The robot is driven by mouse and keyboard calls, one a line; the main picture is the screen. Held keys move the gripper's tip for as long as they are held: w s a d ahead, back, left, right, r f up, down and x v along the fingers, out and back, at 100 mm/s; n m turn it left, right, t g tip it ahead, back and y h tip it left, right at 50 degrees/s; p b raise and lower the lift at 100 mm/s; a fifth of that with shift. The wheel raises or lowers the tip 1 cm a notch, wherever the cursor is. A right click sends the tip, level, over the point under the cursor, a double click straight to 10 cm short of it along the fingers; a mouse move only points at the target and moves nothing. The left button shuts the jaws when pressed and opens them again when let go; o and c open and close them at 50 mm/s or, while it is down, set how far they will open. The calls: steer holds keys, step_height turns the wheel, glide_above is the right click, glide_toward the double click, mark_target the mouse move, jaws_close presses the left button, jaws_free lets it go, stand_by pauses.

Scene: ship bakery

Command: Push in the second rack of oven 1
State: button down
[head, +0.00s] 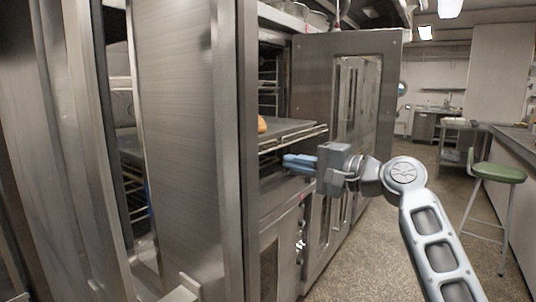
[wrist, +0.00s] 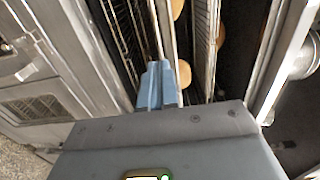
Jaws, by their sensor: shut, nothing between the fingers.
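The oven (head: 262,218) stands open in the head view, with its windowed door (head: 312,75) swung out to the right. A rack (head: 290,135) with a tray sticks out of the oven, and a brown bread roll (head: 262,125) lies on it. My gripper (head: 290,160) is shut and empty, its blue fingers pointing left just below the front of this rack. In the wrist view the fingers (wrist: 158,82) are together beside the rack's wire edge (wrist: 174,50), with several rolls beyond. I cannot tell whether they touch the rack, nor which rack number it is.
A tall steel panel (head: 185,130) fills the left of the head view. A green stool (head: 497,173) stands by a counter at the right. The speckled floor (head: 365,250) is clear in the middle. A steel table (head: 460,140) stands further back.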

steer(key=p+x, duration=0.1)
steer(key=x, duration=0.6)
steer(key=shift+a, duration=0.15)
steer(key=shift+w, duration=0.15)
